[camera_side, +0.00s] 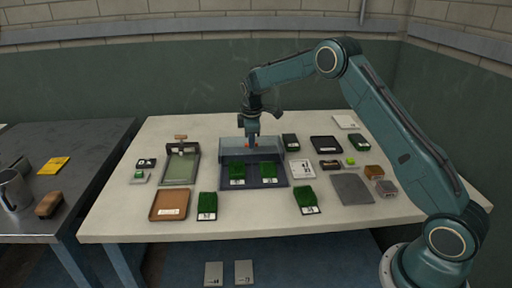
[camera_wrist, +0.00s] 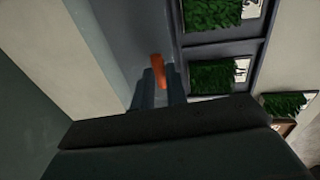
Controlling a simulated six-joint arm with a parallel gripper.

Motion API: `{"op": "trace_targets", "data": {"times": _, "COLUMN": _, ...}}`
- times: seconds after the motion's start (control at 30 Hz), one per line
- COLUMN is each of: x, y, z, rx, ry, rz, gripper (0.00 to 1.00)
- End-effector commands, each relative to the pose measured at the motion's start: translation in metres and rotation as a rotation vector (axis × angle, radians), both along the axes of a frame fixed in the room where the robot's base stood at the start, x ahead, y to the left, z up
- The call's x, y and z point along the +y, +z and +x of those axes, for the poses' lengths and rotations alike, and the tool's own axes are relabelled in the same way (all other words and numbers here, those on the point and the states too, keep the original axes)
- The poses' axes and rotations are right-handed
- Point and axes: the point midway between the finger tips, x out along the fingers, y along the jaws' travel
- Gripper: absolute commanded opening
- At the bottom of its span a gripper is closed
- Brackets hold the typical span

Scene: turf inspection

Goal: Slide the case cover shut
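The case (camera_side: 253,184) is a dark blue tray near the table's middle. Green turf samples with white labels, one (camera_side: 237,172) and another (camera_side: 268,171), sit in its uncovered front part. The grey-blue cover (camera_side: 231,145) lies at the back of the case, with an orange handle (camera_wrist: 158,70) on it. My gripper (camera_side: 252,145) is down at the cover. In the wrist view, its two fingers (camera_wrist: 160,90) stand close on either side of the orange handle and appear shut on it. The exact finger contact is hard to see.
A brown tray (camera_side: 169,205) and loose turf samples (camera_side: 207,205), (camera_side: 305,200) lie in front. A white card (camera_side: 303,169), black tray (camera_side: 326,145) and grey mat (camera_side: 352,189) lie to the right.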

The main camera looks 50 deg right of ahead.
Motion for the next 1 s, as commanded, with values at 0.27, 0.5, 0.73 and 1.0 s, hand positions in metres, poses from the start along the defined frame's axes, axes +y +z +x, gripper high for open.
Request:
{"op": "trace_targets", "data": {"times": 0.27, "x": 0.000, "y": 0.000, "z": 0.000, "rx": 0.000, "ry": 0.000, "rz": 0.000, "gripper": 0.00}}
{"op": "trace_targets", "data": {"times": 0.5, "x": 0.010, "y": 0.001, "z": -0.008, "rx": 0.000, "ry": 0.002, "rz": 0.000, "gripper": 0.00}}
{"op": "trace_targets", "data": {"times": 0.73, "x": 0.029, "y": 0.002, "z": -0.026, "rx": -0.001, "ry": 0.003, "rz": 0.000, "gripper": 0.00}}
{"op": "trace_targets", "data": {"times": 1.0, "x": 0.054, "y": 0.002, "z": -0.050, "rx": -0.002, "ry": 0.005, "rz": 0.001, "gripper": 0.00}}
